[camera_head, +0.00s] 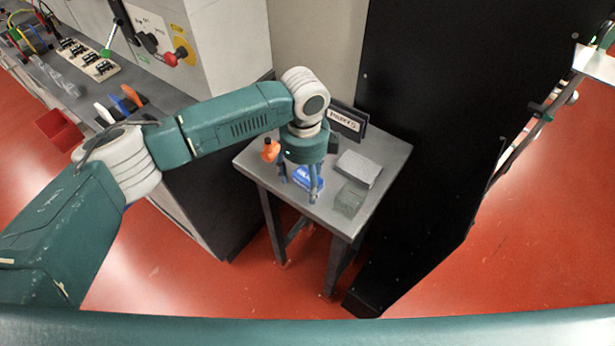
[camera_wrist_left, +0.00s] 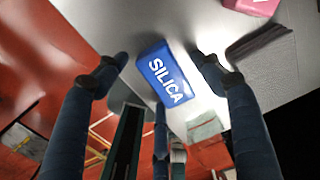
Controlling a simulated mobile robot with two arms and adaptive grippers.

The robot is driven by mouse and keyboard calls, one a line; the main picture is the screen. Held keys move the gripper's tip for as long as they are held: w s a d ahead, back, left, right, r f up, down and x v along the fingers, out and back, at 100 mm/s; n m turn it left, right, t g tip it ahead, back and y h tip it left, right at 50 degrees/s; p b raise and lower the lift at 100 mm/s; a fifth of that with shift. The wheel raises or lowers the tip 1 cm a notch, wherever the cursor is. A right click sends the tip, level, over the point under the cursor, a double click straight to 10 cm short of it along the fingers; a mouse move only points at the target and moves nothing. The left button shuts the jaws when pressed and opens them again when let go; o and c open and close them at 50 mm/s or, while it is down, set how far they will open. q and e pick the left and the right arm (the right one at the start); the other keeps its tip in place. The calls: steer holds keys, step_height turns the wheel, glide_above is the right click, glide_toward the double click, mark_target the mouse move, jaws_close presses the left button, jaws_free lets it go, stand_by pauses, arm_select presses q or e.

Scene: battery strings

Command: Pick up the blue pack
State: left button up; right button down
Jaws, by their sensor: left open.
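The blue pack (camera_head: 310,181), marked SILICA, lies on a small grey table (camera_head: 384,150). It also shows in the left wrist view (camera_wrist_left: 166,73), in the upper middle with its whole label in sight. My left gripper (camera_head: 299,191) points down over the pack and is open. In the left wrist view two dark fingers stand on either side of the pack, and a third finger is below it. I see no clear contact between fingers and pack. In the head view the fingers hide part of the pack. My right gripper is not in view.
A grey-green block (camera_head: 349,200) and a light grey pad (camera_head: 358,168) lie right of the pack. An orange object (camera_head: 271,150) is at the table's left, and a sign (camera_head: 346,120) stands at the back. A tall black panel (camera_head: 440,130) borders the table's right side.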

arm_select(q)
steer(key=shift+c, duration=0.8)
steer(key=c, duration=0.9)
steer(key=shift+c, duration=1.2)
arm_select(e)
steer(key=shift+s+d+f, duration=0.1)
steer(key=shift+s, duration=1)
